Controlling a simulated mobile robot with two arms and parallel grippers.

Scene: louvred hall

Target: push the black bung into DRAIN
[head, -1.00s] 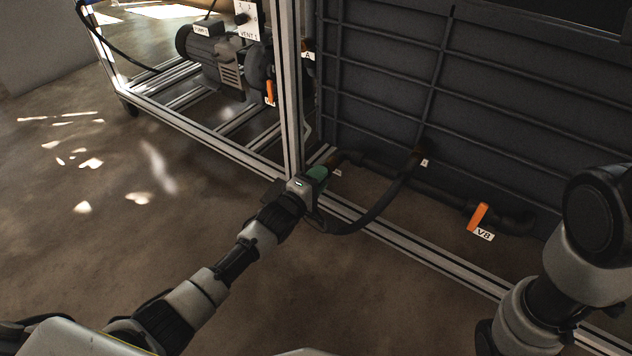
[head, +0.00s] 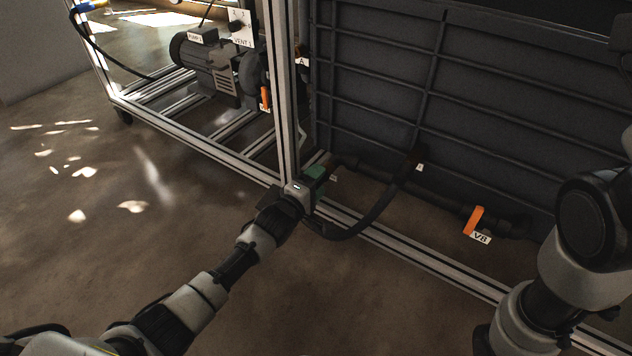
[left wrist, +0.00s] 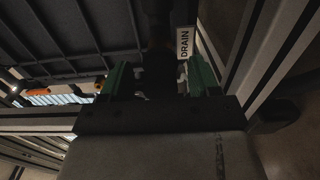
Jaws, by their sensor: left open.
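My left gripper (head: 315,178) is at the lower frame rail, at the near end of the low dark pipework. In the left wrist view its two green fingers (left wrist: 159,80) stand apart, one on each side of a dark upright shape (left wrist: 158,50). The white DRAIN label (left wrist: 184,43) is just beside that shape, near the right finger. It is too dark to tell the black bung from the pipe end between the fingers, or how far in it sits. My right gripper is out of view.
A black hose (head: 372,219) loops beside my left gripper up to the dark panelled tank (head: 370,95). An orange-handled valve (head: 475,220) labelled V8 is to the right. The metal frame (head: 430,262) runs along the tank. A pump (head: 212,68) stands behind left. Floor at left is clear.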

